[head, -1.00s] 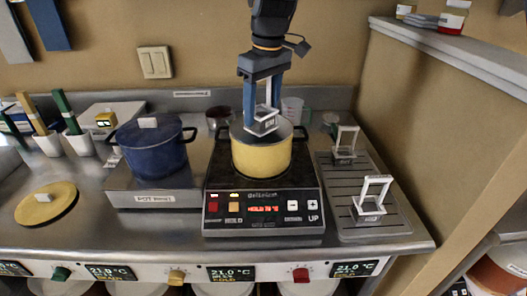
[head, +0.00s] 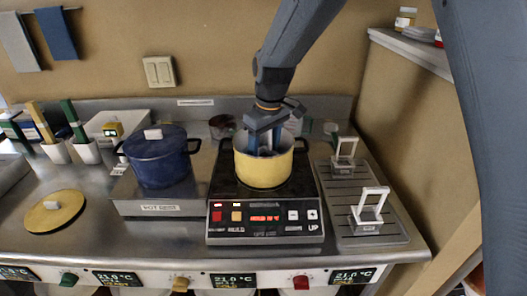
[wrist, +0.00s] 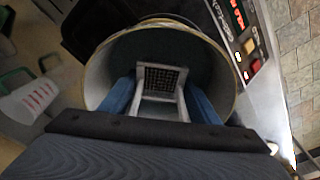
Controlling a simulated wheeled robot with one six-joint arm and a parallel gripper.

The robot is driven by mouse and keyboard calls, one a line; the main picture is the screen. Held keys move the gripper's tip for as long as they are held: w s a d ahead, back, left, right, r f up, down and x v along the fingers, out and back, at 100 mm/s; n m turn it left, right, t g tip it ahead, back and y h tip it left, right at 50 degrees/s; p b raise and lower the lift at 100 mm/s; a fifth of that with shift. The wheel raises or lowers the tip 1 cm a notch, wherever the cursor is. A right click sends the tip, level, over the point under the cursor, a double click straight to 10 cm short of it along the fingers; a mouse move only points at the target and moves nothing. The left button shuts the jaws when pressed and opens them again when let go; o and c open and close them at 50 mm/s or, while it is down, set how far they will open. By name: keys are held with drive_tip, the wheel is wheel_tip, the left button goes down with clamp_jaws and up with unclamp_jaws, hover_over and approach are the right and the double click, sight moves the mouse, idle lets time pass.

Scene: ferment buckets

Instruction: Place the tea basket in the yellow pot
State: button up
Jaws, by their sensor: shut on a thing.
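The yellow pot (head: 262,172) stands upright on the black cooktop, with no lid on it. My gripper (head: 266,146) points down into the pot, its blue fingers partly hidden by the pot's wall. In the wrist view my gripper (wrist: 160,103) is shut on the tea basket (wrist: 161,82), a grey-white frame with a dark mesh bottom. The basket is inside the rim of the pot (wrist: 98,78). In the head view the basket is hidden in the pot. I cannot tell whether it touches the pot's floor.
A lidded blue pot (head: 160,165) stands on the hot plate to the left. A yellow lid (head: 55,212) lies on the counter at far left. Two similar baskets, a front one (head: 369,213) and a back one (head: 344,153), stand on the drip tray (head: 381,240) at right.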

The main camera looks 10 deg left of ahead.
drive_tip(key=shift+f, duration=0.15)
drive_tip(key=o, duration=1.2)
drive_tip(key=shift+c, duration=0.2)
wheel_tip(320, 180, up, 12)
drive_tip(key=d+b, duration=0.1)
drive_tip(key=b, duration=0.3)
drive_tip(key=shift+s, duration=0.4)
drive_tip(key=shift+d+r, duration=0.1)
drive_tip(key=shift+r, duration=0.1)
